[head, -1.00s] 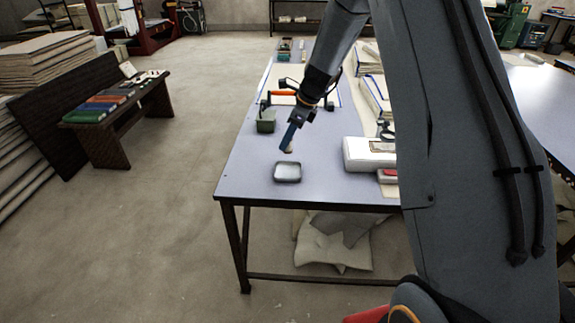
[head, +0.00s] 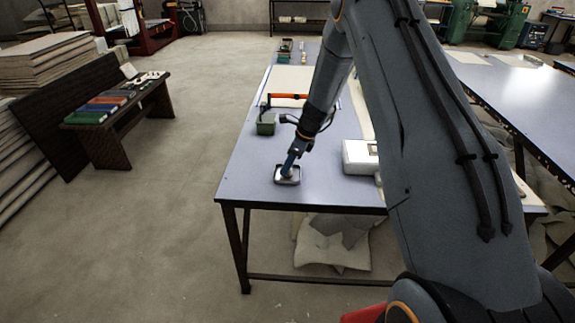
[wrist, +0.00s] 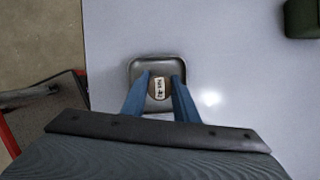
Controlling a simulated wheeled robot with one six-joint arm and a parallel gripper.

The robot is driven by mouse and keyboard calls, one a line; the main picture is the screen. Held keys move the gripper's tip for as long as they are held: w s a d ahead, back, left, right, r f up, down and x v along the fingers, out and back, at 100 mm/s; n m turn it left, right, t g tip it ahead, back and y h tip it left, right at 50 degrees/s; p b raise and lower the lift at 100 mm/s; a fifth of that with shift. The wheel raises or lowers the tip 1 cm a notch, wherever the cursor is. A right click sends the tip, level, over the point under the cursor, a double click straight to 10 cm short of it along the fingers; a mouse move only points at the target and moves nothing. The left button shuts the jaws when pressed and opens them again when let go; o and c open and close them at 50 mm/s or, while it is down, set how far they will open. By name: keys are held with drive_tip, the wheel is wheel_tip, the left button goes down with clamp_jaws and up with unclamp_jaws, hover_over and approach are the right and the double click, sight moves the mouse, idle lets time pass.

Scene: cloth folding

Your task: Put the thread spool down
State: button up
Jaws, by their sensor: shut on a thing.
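The thread spool (wrist: 159,88) shows a pale, marked face between the blue fingers of my gripper (wrist: 160,80) in the wrist view. My gripper is shut on it. The spool is over or inside a small metal tray (wrist: 157,62) with rounded corners; I cannot tell whether it touches the tray's floor. In the head view my gripper (head: 288,174) points down into the tray (head: 277,182) near the table's front left corner. The spool is a small pale spot there, mostly hidden by the fingers.
The grey-blue table (head: 245,185) is clear around the tray. A green box (head: 266,125) stands behind it, with an orange-handled tool (head: 290,96) beyond. A white box (head: 358,157) lies to the right, partly behind my arm. The table's edge is close to the tray.

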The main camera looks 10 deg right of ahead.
drive_tip(key=shift+f, duration=0.15)
drive_tip(key=o, duration=1)
drive_tip(key=shift+o, duration=0.2)
drive_tip(key=b+v, duration=0.2)
drive_tip(key=v, duration=1)
drive_tip(key=s+a+r+n+g+h, duration=0.1)
drive_tip(key=s+a+r+n+h, duration=0.1)
drive_tip(key=s+n, duration=1)
drive_tip(key=s+a+r+n+h, duration=0.2)
drive_tip(key=s+n, duration=0.9)
drive_tip(key=s, duration=1)
drive_tip(key=shift+s+n+g, duration=0.2)
drive_tip(key=shift+n+g, duration=0.2)
